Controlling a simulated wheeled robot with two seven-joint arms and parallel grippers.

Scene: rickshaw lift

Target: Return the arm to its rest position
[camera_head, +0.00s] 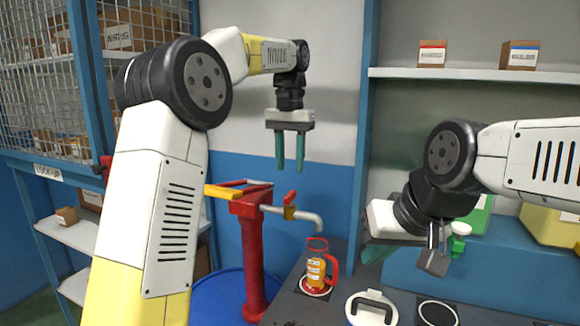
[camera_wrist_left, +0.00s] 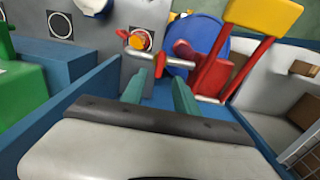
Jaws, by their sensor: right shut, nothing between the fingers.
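My left gripper (camera_head: 290,168) hangs in the middle of the head view with its two teal fingers pointing down, apart and empty. In the left wrist view its fingers (camera_wrist_left: 160,88) also show apart with nothing between them. It is above and behind the red hand pump (camera_head: 252,250) in the picture, clear of it. My right gripper (camera_head: 368,256) is at the right, folded low over the worktop near the shelf unit. Its teal fingertips are partly hidden behind its white body. It is shut and empty.
A clear red-handled jug (camera_head: 318,268) with orange contents stands under the pump's grey spout (camera_head: 310,218). A white-handled item (camera_head: 371,308) sits on the grey worktop (camera_head: 300,306). Small boxes stand on the upper shelf (camera_head: 480,75). A mesh-front cabinet (camera_head: 40,60) is at left.

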